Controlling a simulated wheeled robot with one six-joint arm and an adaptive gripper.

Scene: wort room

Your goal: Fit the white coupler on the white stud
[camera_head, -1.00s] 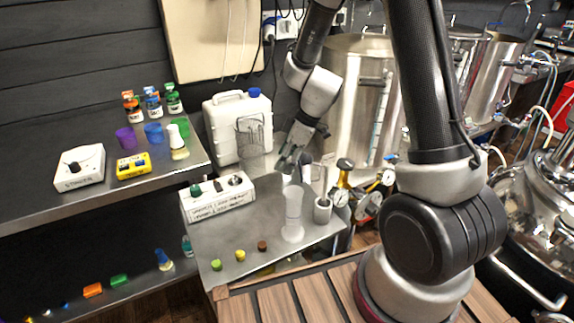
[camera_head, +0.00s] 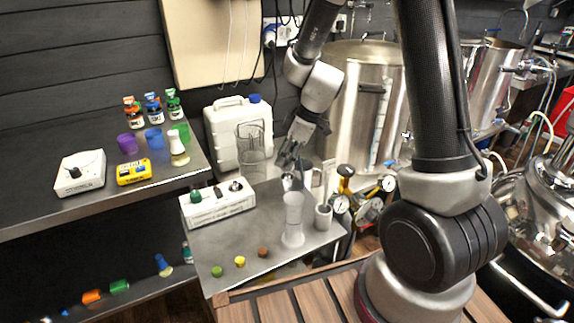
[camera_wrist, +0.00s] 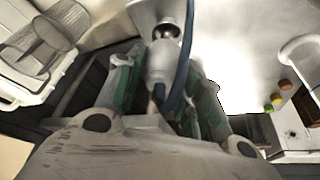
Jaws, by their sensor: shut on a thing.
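My gripper (camera_head: 290,162) points down above the metal tray, behind the tall clear cylinder. In the wrist view, its green-padded fingers (camera_wrist: 165,92) are shut on the pale coupler (camera_wrist: 160,66), a short rounded cylinder. A dark blue hose-like strip crosses beside it. Under the gripper in the head view, a small pale piece (camera_head: 291,183) shows, likely the coupler. A round dark opening or ball (camera_wrist: 166,32) lies just past the coupler; I cannot tell what it belongs to. I cannot make out the white stud with certainty. The coupler appears clear of the tray.
A white labelled box (camera_head: 217,206) with knobs stands left of the gripper. The clear cylinder (camera_head: 293,235) and a grey cup (camera_head: 323,217) stand in front. A clear jug (camera_head: 251,160) and white jerrycan (camera_head: 225,140) are behind left. The tray's (camera_head: 240,235) front has small coloured caps.

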